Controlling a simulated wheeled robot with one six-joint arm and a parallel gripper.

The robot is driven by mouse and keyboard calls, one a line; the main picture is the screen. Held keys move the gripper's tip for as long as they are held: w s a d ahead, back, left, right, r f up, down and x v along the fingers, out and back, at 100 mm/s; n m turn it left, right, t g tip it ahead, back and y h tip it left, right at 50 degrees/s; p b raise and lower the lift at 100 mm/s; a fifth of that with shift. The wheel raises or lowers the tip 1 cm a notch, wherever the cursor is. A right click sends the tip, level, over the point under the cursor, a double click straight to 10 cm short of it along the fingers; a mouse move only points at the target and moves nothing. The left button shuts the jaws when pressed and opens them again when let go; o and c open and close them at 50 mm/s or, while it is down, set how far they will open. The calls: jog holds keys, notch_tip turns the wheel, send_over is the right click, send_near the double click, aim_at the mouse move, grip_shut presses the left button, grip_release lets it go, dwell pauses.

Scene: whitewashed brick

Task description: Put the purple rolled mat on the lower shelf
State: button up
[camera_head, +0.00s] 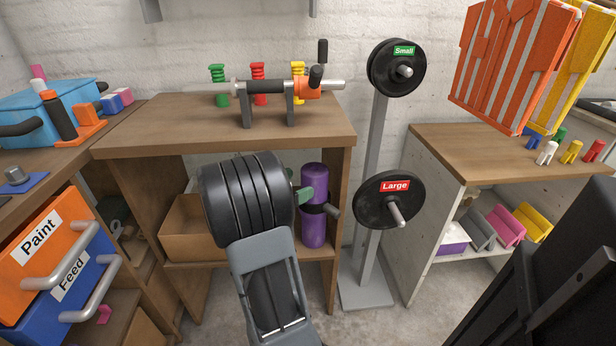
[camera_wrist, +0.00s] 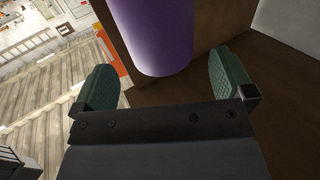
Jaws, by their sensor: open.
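The purple rolled mat (camera_head: 314,232) stands upright on the lower shelf (camera_head: 290,251) of the wooden bench, near its right side panel. My gripper (camera_head: 316,203) is at the mat's upper half, with a green-padded finger on its left and a dark part across its front. In the wrist view, the mat (camera_wrist: 158,35) lies between the spread fingers of my gripper (camera_wrist: 165,78), with gaps on both sides. The jaws are open. The mat's lower end shows near the brown shelf surface; exact contact is hard to see. My arm hides the middle of the shelf.
A cardboard box (camera_head: 185,228) stands on the same shelf to the left. The bench top (camera_head: 180,128) carries a clamp-like fixture (camera_head: 270,90) above. A weight stand (camera_head: 367,240) with black plates is close on the right. Drawers with handles (camera_head: 60,265) stick out at left.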

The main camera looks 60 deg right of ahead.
jog(key=w+a+r+n+t+y+p, duration=0.1)
jog(key=w+a+r+n+t+y, duration=0.15)
jog(key=w+a+n+t, duration=0.85)
jog(key=w+a+n+t+y, duration=0.2)
jog(key=w+a+t+y, duration=0.5)
jog(key=w+a+t, duration=0.3)
jog(key=s+a+f+n+g+y, duration=0.2)
jog(key=s+a+n+y, duration=0.2)
jog(key=a, duration=0.3)
jog(key=s+a+f+n+g+y, duration=0.1)
jog(key=s+a+n+g+y, duration=0.25)
jog(key=a, duration=0.35)
jog(key=s+a+f+n+g, duration=0.2)
jog(key=s+g, duration=0.3)
jog(key=s, duration=0.7)
jog(key=shift+s+f+h, duration=0.2)
jog(key=shift+f+h, duration=0.1)
jog(key=shift+f, duration=0.3)
jog(key=shift+n, duration=0.25)
